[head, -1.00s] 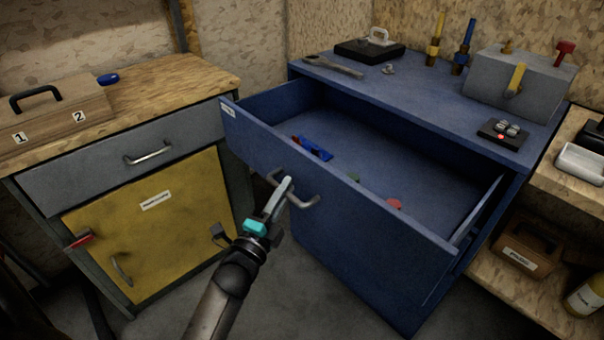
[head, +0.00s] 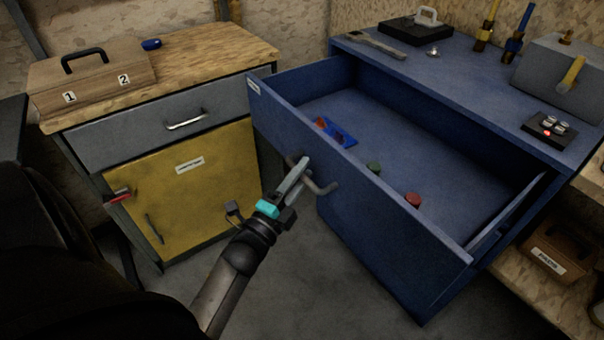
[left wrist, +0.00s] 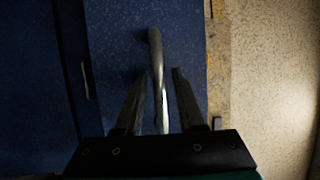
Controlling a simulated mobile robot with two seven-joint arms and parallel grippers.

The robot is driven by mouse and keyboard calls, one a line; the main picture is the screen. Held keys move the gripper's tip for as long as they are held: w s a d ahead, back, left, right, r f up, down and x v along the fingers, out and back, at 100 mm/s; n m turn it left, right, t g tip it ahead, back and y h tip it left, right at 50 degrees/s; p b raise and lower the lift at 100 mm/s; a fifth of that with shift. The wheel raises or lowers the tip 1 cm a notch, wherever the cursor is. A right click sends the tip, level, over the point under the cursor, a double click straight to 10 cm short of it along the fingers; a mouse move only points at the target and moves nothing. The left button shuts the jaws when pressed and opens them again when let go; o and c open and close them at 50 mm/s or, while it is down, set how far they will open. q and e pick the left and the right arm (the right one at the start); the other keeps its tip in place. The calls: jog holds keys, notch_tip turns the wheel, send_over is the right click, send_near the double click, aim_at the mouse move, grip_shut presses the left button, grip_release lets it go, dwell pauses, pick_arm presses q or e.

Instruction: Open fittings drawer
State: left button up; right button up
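The blue drawer (head: 350,180) is pulled well out of the blue cabinet (head: 460,85), showing its inside. A small white label sits at its front's upper left; I cannot read it. My left gripper (head: 303,168) is at the drawer's metal bar handle (head: 327,188). In the left wrist view, the fingers of my left gripper (left wrist: 158,75) stand apart on both sides of the handle (left wrist: 156,50), with gaps visible. My right gripper is out of view.
A wooden-topped cabinet (head: 215,60) with a grey drawer (head: 140,130) and yellow door (head: 190,190) stands left. A wooden case (head: 90,82) rests on it. A wrench (head: 370,44) and a grey box (head: 560,75) lie on the blue cabinet. Shelves stand right; grey floor shows between the cabinets.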

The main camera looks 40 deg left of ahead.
pick_arm(q)
jog(key=shift+o, duration=0.4)
jog(key=s+f+p, duration=0.1)
jog(key=s+f, duration=0.1)
jog(key=s, duration=1.3)
jog(key=shift+d+f+p, duration=0.4)
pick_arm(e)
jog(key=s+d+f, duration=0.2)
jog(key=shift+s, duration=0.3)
